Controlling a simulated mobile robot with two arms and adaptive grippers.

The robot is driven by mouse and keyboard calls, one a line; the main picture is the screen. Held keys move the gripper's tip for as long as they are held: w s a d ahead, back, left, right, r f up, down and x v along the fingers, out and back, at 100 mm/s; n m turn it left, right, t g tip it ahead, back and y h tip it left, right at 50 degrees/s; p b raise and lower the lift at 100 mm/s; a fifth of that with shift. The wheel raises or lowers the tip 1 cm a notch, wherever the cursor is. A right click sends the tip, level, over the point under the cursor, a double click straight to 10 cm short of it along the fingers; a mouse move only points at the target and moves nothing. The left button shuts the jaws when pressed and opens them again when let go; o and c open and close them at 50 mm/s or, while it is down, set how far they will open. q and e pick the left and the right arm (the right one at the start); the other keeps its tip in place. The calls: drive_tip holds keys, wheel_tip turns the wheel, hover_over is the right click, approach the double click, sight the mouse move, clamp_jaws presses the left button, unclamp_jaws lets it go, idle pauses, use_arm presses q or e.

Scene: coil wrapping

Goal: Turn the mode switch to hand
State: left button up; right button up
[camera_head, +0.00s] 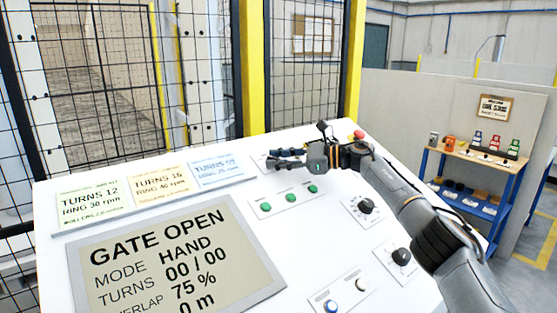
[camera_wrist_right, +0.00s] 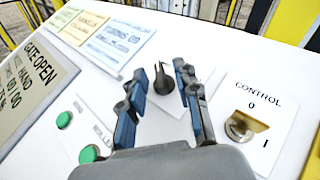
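A black pointer knob (camera_wrist_right: 163,82), which appears to be the mode switch, stands on the white console (camera_head: 330,240). It shows between the fingers of my right gripper (camera_head: 272,160) in the wrist view. The fingers (camera_wrist_right: 160,66) are open, with a visible gap on each side of the knob. The knob's label is hidden, and the gripper largely covers the knob in the head view. The console display (camera_head: 175,265) reads GATE OPEN, MODE HAND, TURNS 00 / 00. My left gripper is not in view.
A CONTROL key switch (camera_wrist_right: 240,127) sits right of the fingers. Several green buttons (camera_head: 289,197) lie in a row in front of the gripper. Two black dials (camera_head: 366,206) and a red button (camera_head: 359,135) are also on the console. Recipe cards (camera_head: 160,187) lie left.

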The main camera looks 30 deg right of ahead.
drive_tip(key=v, duration=1.2)
drive_tip(key=shift+f, duration=0.1)
